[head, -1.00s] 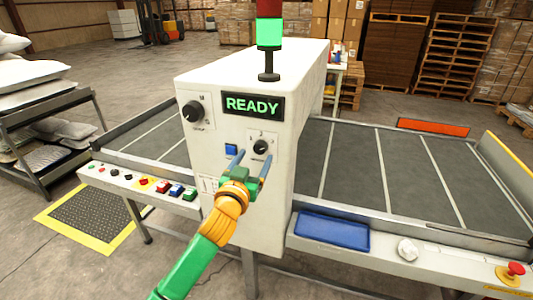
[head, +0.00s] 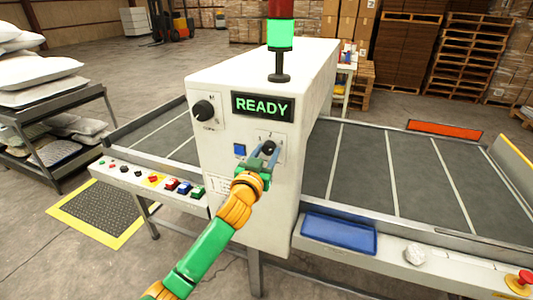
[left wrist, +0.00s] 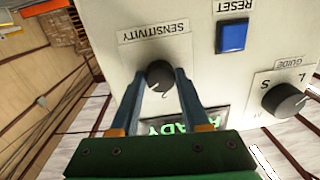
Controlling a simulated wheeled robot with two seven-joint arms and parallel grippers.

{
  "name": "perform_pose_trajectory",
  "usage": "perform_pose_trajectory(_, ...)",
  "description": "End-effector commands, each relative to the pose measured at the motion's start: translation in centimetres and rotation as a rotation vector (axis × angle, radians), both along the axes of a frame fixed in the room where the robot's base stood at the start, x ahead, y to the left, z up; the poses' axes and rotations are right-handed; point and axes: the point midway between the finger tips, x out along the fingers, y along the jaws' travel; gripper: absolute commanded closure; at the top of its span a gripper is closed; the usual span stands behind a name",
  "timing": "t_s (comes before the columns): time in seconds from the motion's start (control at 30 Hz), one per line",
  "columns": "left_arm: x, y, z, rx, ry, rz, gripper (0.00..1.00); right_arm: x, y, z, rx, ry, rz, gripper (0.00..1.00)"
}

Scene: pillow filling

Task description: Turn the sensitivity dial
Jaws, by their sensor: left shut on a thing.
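The sensitivity dial (head: 268,147) is a small black knob on the front of the white machine cabinet (head: 255,210), below the green READY display (head: 262,106). In the left wrist view the sensitivity dial (left wrist: 159,74) appears upside down under its SENSITIVITY label (left wrist: 155,35). My left gripper (head: 264,155) has its blue fingers on either side of the dial, shut on it. The left wrist view also shows my left gripper (left wrist: 160,82) with its fingertips at the knob's sides. My right gripper is not in view.
A blue RESET button (head: 240,150) is just left of the dial. A larger black guide dial (head: 203,110) is at the cabinet's upper left. A blue tray (head: 338,233) and a red stop button (head: 523,277) are on the conveyor's front ledge.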

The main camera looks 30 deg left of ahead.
Motion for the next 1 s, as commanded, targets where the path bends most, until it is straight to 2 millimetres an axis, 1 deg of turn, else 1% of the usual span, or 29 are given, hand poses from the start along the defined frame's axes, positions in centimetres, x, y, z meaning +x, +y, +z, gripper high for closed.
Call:
perform_pose_trajectory(0.17, 0.0, 0.0, 0.1, -0.040, -0.009, -0.001, 1.00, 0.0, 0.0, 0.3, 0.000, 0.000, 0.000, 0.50)
perform_pose_trajectory(0.37, 0.0, 0.0, 0.2, -0.159, -0.038, 0.001, 1.00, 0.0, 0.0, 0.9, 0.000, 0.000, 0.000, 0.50)
perform_pose_trajectory(1.0, 0.0, 0.0, 0.5, -0.722, -0.175, 0.002, 1.00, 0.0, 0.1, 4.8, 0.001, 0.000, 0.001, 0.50)
